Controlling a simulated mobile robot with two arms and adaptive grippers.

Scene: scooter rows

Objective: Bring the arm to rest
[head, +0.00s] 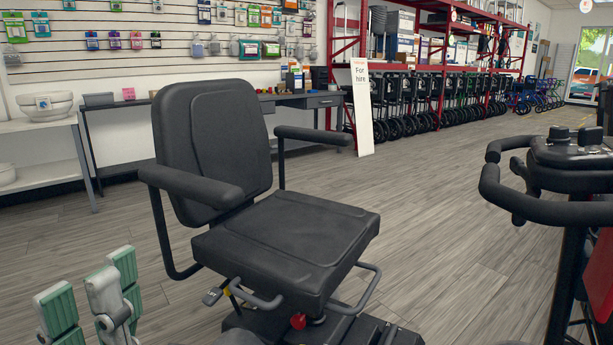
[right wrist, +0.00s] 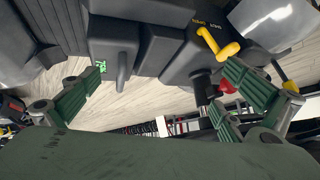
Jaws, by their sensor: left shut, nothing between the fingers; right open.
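My left gripper (head: 92,292) is at the bottom left of the head view, with pale grey-green fingers pointing up. It is shut with nothing held, left of and apart from the black scooter seat (head: 290,240). My right gripper (right wrist: 165,92) shows only in the right wrist view. Its green-padded fingers are spread wide, with no object held between them. Dark grey machine parts (right wrist: 165,35) with a yellow lever (right wrist: 217,43) and a red knob (right wrist: 227,87) lie beyond the fingers. I cannot tell whether any finger touches them.
The scooter's armrests (head: 190,183) stick out beside its backrest (head: 215,140). Another scooter's handlebar (head: 525,205) stands at the right. A white shelf table (head: 40,125) and a grey bench (head: 325,101) line the wall. The wooden floor (head: 440,200) between the scooters is clear.

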